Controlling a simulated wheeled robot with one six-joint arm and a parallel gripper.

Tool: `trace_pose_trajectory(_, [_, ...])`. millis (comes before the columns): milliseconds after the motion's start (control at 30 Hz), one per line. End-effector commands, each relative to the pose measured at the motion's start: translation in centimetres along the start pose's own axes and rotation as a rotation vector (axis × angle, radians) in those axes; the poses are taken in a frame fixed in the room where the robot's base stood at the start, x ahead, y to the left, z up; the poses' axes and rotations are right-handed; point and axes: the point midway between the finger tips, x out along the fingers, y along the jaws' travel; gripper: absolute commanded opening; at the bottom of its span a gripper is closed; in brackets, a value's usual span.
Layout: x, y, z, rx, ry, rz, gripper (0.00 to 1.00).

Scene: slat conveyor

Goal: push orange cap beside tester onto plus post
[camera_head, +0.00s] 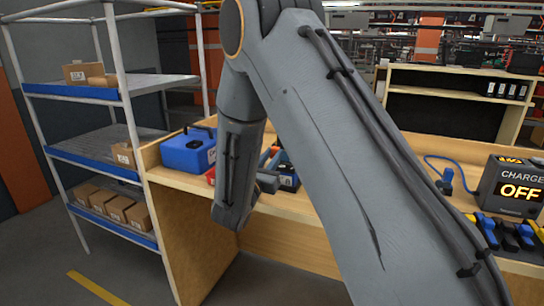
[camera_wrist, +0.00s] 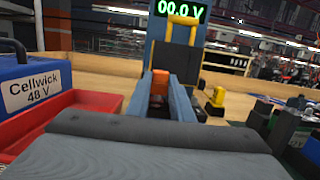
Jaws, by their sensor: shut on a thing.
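In the wrist view my gripper (camera_wrist: 161,100) points forward with its two fingers on either side of the orange cap (camera_wrist: 160,82), shut on it. The tester (camera_wrist: 155,50) stands straight ahead, blue with a yellow frame and a display reading 00.0 V. A blue battery (camera_wrist: 36,85) labelled Cellwick 48 V is at the left. I cannot make out the plus post. In the head view my forearm covers much of the bench, and my gripper (camera_head: 272,172) shows only partly, so the cap is not clear there.
A red tray (camera_wrist: 88,101) lies beside the battery. A small yellow piece (camera_wrist: 216,104) and dark blocks (camera_wrist: 262,112) stand right of my fingers. In the head view a charger (camera_head: 515,187) reading OFF is at the right, and a shelf rack (camera_head: 95,93) is at the left.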

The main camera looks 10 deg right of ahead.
Motion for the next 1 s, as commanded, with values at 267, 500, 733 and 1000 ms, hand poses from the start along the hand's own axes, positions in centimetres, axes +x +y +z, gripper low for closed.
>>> trace_pose_trajectory(267, [-0.1, 0.0, -0.7, 0.000, 0.000, 0.000, 0.00])
trace_pose_trajectory(500, [-0.2, 0.0, -1.2, 0.000, 0.000, 0.000, 0.00])
trace_pose_trajectory(733, [-0.2, 0.0, -1.2, 0.000, 0.000, 0.000, 0.42])
trace_pose_trajectory(1000, [-0.5, 0.0, -1.2, 0.000, 0.000, 0.001, 0.42])
